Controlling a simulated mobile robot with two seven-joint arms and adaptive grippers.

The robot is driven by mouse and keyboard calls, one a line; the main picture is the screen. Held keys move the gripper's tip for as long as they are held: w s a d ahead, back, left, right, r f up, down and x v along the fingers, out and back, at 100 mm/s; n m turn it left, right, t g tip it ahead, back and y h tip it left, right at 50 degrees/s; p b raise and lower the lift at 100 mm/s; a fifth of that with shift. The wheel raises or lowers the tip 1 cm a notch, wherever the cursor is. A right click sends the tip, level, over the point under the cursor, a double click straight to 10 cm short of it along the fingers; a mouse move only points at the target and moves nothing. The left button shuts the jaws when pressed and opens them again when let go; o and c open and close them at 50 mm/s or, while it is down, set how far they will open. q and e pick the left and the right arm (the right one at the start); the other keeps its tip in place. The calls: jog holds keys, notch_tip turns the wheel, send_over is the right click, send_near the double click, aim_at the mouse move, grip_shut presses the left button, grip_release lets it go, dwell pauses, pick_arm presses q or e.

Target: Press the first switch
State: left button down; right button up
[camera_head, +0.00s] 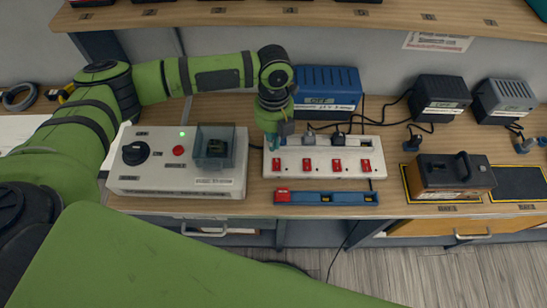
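A white power strip (322,156) lies on the bench with a row of several red switches along its front. The leftmost red switch (277,164) is at the strip's left end. My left gripper (272,139) points down over the left end of the strip, just behind that switch in the picture. A gap between gripper and strip cannot be judged. Its fingers are small and partly hidden, so their opening is unclear. My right gripper is out of view.
A white control box (150,180) with a knob, green light and clear cover stands left. A blue strip (345,198) lies in front. A blue charger (327,90) and grey chargers (440,95) stand behind. A brown-black battery (453,172) is right.

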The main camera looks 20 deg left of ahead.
aim_at(274, 168)
pick_arm(q)
jog(key=f, duration=0.3)
jog(key=f+p, duration=0.1)
jog(key=f, duration=0.1)
jog(key=s+f+p, duration=0.1)
jog(key=f, duration=0.2)
jog(key=shift+d+f, duration=0.15)
jog(key=shift+f, duration=0.2)
